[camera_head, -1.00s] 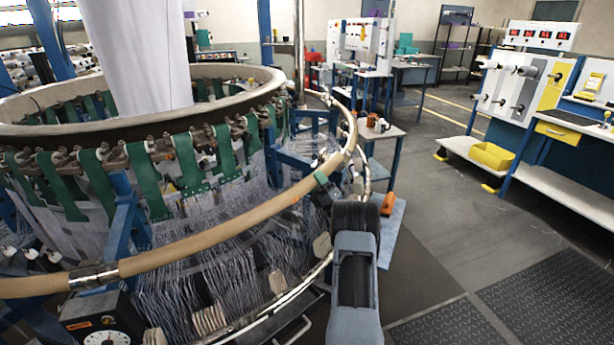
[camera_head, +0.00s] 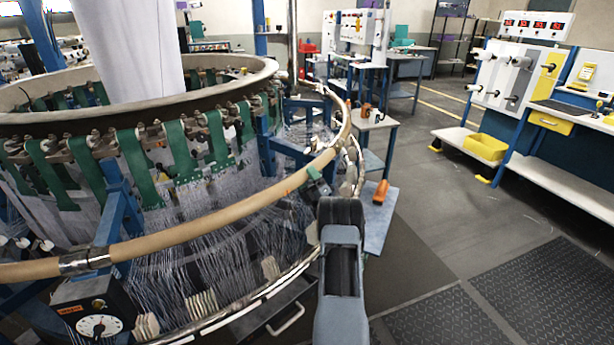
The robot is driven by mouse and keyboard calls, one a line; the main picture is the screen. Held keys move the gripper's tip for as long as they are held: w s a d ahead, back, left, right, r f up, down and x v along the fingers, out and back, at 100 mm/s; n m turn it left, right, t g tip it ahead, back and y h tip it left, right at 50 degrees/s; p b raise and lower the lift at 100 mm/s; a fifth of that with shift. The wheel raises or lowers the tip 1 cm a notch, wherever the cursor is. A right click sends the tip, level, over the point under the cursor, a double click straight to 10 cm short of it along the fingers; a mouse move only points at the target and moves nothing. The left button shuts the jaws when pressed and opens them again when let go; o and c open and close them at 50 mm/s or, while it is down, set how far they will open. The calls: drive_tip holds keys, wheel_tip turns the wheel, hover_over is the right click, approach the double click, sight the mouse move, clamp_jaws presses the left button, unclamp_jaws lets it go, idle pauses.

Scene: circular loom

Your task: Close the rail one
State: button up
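A tan tubular rail (camera_head: 215,220) curves around the front of the circular loom (camera_head: 130,125), from the left edge to the right side. A metal sleeve (camera_head: 85,260) sits on it at the left. A small green bracket (camera_head: 318,181) sits at the rail's right part, just above my arm. I cannot tell whether a gap is open in the rail, nor which part is rail one. My grey arm link (camera_head: 341,262) stands in front of the loom's right side. My gripper cannot be made out; the arm link may hide it.
A dial box (camera_head: 95,312) and an open-looking drawer with a handle (camera_head: 285,318) are at the loom's front. A small table (camera_head: 375,120) and an orange object (camera_head: 381,191) are right of the loom. Workbenches (camera_head: 560,175) line the right. Floor between is clear.

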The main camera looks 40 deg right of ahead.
drive_tip(key=shift+s+d+r, duration=0.1)
drive_tip(key=shift+d, duration=0.1)
drive_tip(key=a+b+v, duration=0.1)
drive_tip(key=b+v, duration=0.4)
drive_tip(key=v, duration=0.8)
drive_tip(key=shift+s+d+f, duration=0.25)
drive_tip(key=shift+d+f, duration=0.15)
drive_tip(key=shift+d, duration=0.05)
